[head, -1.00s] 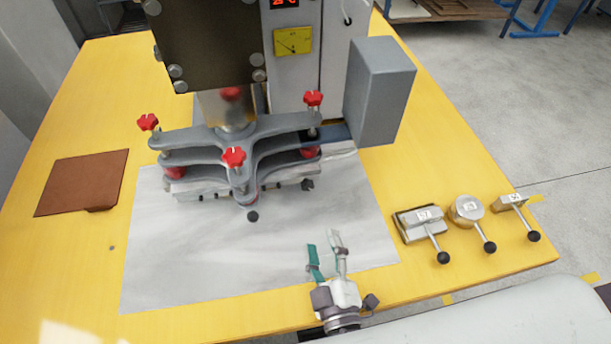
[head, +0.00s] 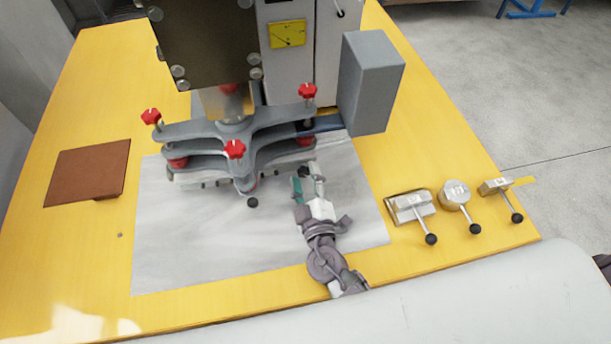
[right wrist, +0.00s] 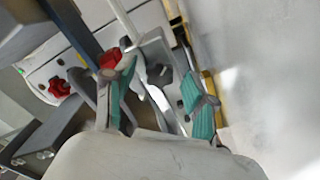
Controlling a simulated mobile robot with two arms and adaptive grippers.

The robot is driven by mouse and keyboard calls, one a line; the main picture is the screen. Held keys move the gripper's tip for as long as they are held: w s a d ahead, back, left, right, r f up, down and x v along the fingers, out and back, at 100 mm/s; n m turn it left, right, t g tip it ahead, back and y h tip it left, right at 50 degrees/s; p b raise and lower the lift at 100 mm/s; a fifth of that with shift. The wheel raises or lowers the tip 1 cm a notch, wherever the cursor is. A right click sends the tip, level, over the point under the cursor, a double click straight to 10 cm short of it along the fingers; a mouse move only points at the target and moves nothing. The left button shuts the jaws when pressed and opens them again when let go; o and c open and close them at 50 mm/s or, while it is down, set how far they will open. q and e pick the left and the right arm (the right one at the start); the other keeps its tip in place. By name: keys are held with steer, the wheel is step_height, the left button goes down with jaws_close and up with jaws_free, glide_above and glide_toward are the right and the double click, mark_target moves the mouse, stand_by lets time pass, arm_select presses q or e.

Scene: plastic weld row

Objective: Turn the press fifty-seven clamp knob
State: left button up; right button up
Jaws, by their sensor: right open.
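The press (head: 235,125) stands on the yellow table, with a grey three-armed clamp plate under its dark head. Red star-shaped clamp knobs sit on the arm ends: a left one (head: 151,117), a front one (head: 235,150) and a right rear one (head: 307,91). I cannot read which is number fifty-seven. My right gripper (head: 307,180) is open and empty, with teal finger pads, just in front of the clamp's right arm. In the right wrist view, a red knob (right wrist: 59,89) shows at left and another red knob (right wrist: 109,59) partly behind a finger. My left gripper is out of view.
A grey box (head: 370,85) juts out at the press's right. Several metal blocks with black-ball handles, one being a round block (head: 454,194), stand at the right. A brown sheet (head: 88,170) lies at left. The pale sheet (head: 200,255) has bare room in front.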

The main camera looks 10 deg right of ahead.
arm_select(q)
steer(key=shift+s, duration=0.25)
arm_select(e)
steer(key=shift+c, duration=0.2)
steer(key=c, duration=0.3)
jaws_close()
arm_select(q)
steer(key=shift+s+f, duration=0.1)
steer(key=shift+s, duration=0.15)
